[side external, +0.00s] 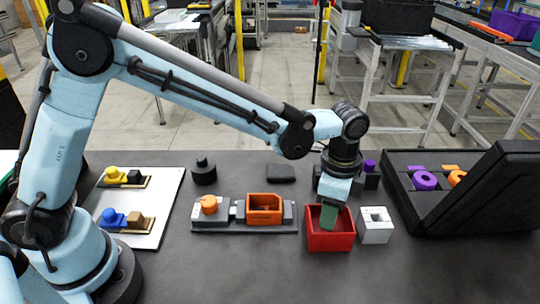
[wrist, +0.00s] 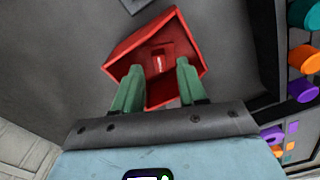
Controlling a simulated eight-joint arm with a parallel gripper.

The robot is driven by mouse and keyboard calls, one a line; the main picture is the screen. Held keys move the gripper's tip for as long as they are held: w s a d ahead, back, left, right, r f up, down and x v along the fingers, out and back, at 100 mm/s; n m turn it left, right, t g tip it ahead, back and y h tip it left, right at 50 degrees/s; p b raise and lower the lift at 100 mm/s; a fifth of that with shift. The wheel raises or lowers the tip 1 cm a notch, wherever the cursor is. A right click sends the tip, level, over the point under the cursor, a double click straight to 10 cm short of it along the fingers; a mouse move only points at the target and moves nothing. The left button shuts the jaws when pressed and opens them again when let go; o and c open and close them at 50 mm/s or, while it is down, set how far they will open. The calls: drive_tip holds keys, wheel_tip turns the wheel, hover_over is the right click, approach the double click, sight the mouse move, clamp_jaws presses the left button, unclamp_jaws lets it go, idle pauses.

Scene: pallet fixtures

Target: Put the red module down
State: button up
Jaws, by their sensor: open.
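A red open-topped box (side external: 331,240) stands on the dark table, right of the middle in the side view. It also shows in the wrist view (wrist: 188,38), turned at an angle. Inside it lies a small red piece with a pale mark (wrist: 158,61), which I take to be the red module. My gripper (side external: 329,222) points down into the box opening. In the wrist view its two green fingers (wrist: 158,72) are apart, with the small piece showing beyond the gap between their tips. Whether they touch it cannot be told. The box wall hides the piece in the side view.
A white block with a hole (side external: 376,236) stands close right of the box. A grey fixture with an orange box (side external: 264,203) is to the left. A black open case (side external: 425,210) stands at the right, a white plate (side external: 150,215) at the left. The front table is clear.

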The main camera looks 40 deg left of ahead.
wheel_tip(320, 180, up, 10)
drive_tip(key=s+a+n+t, duration=0.3)
drive_tip(key=s+a+n, duration=0.2)
drive_tip(key=a, duration=0.5)
drive_tip(key=s+a+n+t, duration=0.4)
drive_tip(key=a+n, duration=0.4)
drive_tip(key=a, duration=0.3)
drive_tip(key=shift+s+f+n, duration=0.25)
drive_tip(key=shift+s+n, duration=0.05)
drive_tip(key=shift+s, duration=0.55)
drive_tip(key=shift+o, duration=0.2)
drive_tip(key=shift+a, duration=0.1)
